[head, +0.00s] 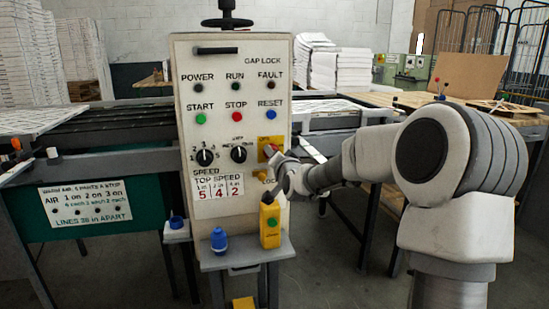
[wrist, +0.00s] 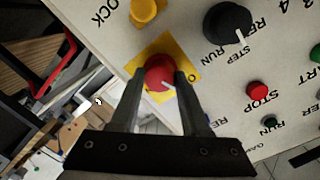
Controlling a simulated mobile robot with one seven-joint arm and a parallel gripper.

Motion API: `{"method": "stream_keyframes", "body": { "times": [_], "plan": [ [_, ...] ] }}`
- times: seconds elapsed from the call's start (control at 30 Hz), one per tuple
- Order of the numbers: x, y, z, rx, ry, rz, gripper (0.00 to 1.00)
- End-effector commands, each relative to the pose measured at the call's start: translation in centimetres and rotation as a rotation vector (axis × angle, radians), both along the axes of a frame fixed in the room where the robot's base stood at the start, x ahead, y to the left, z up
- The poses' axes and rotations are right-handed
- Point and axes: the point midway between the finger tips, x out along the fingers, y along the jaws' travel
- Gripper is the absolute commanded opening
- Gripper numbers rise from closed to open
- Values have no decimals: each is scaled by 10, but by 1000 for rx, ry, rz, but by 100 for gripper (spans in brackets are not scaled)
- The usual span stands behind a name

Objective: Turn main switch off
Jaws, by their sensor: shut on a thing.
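The main switch (head: 268,145) is a red knob on a yellow square plate at the right side of the white control panel (head: 215,85). In the wrist view the red knob (wrist: 159,70) sits between the two dark fingers of my gripper (wrist: 158,80), with a small white pointer mark on its face. My gripper (head: 274,158) reaches the knob from the right and is shut on it. In the head view my gripper hides part of the knob. The plate's lettering is partly covered, so I cannot read the switch position.
A black selector knob (head: 238,153) and a speed knob (head: 205,157) lie left of the switch. A yellow lock knob (wrist: 145,11) is close by. A table is at the right.

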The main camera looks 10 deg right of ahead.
Motion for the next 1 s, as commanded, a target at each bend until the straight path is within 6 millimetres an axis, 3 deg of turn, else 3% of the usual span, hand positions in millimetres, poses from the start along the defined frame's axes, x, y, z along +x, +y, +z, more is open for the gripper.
{"method": "stream_keyframes", "body": {
  "times": [0.3,0.33,0.47,0.83,1.0],
  "plan": [
    [0,0,0,-4,0,0,0],
    [0,0,0,-4,0,0,51],
    [0,0,0,-3,0,0,75],
    [-3,0,1,-2,0,0,76],
    [-21,0,4,-4,0,-1,76]
  ]
}}
